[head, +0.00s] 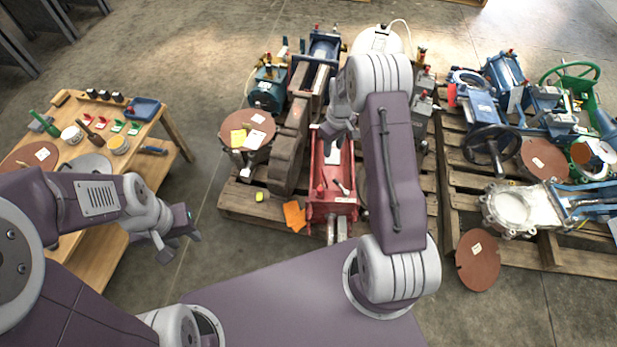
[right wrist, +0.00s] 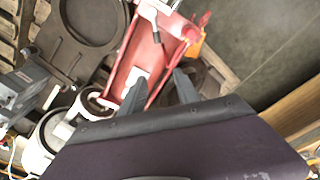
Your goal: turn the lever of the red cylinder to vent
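The red cylinder (head: 321,208) lies on the middle pallet in the head view, partly hidden behind my right arm. A small pale lever (head: 342,188) shows on its near part, with a small red knob beside it. Which way the lever is set is too small to tell. My right gripper (head: 336,139) hangs over the far part of the cylinder, short of the lever. In the right wrist view its two fingers are apart with nothing clearly between them, and the red cylinder (right wrist: 127,57) lies beyond them. My left gripper (head: 178,243) is open and empty beside the wooden table.
The wooden table (head: 172,126) at left holds tags, padlocks and tools. The middle pallet (head: 240,200) also bears a blue motor, a brown wheel-shaped part and orange cloth (head: 294,216). The right pallet (head: 462,196) is crowded with valves. Bare floor lies between table and middle pallet.

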